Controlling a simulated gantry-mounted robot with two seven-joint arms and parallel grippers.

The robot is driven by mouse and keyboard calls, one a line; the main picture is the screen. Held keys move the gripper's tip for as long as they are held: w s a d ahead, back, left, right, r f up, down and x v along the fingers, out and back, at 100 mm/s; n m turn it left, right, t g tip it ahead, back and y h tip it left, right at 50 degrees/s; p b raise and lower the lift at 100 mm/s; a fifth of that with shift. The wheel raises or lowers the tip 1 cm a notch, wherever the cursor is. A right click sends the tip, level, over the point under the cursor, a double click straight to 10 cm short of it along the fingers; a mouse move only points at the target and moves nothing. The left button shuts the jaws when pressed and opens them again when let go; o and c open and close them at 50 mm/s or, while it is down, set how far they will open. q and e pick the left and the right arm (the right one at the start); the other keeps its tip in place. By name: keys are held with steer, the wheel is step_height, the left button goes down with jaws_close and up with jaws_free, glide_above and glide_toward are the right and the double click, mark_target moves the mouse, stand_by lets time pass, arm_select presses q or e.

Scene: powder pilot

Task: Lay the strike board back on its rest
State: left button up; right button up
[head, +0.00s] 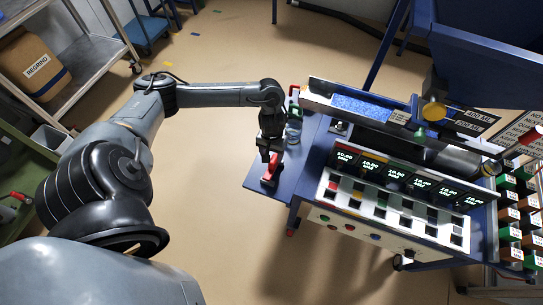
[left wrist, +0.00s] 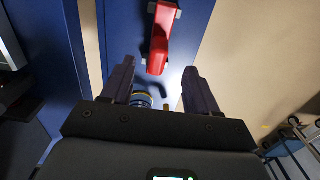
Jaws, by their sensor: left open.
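A red piece (head: 270,168) stands on a blue side shelf (head: 262,187) at the left of the blue bench; it may be the strike board or its handle, I cannot tell. My left gripper (head: 267,156) is just over it, pointing down. In the left wrist view the red piece (left wrist: 160,38) lies beyond the fingertips, with small grey parts at its ends. My left gripper (left wrist: 157,75) is open there, with nothing between its fingers. I cannot make out a separate rest. My right gripper is not in view.
A clear jar (head: 294,130) stands beside my left wrist. To the right are a trough of blue powder (head: 360,107), a row of displays (head: 400,178) and a panel of switches (head: 390,207). A shelf with a brown drum (head: 33,65) is at far left.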

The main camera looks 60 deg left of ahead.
arm_select(q)
steer(key=shift+d+r, duration=0.1)
steer(key=shift+r, duration=0.8)
steer(key=w+d+m+t+h, duration=0.25)
steer(key=d+m+t, duration=0.5)
steer(key=d, duration=1.75)
steer(key=s+a+r+m+g+y, duration=0.2)
steer(key=s+r, duration=0.4)
steer(key=s, duration=0.6)
steer(key=shift+a+r+m+g+p, duration=0.3)
steer(key=shift+a+m+g+p, duration=0.05)
steer(key=shift+a+g, duration=0.5)
steer(key=shift+y, duration=0.25)
step_height(320, 180, up, 43)
steer(key=p, duration=4.3)
step_height(320, 180, down, 74)
steer(key=b, duration=7.4)
steer(key=shift+f, duration=0.2)
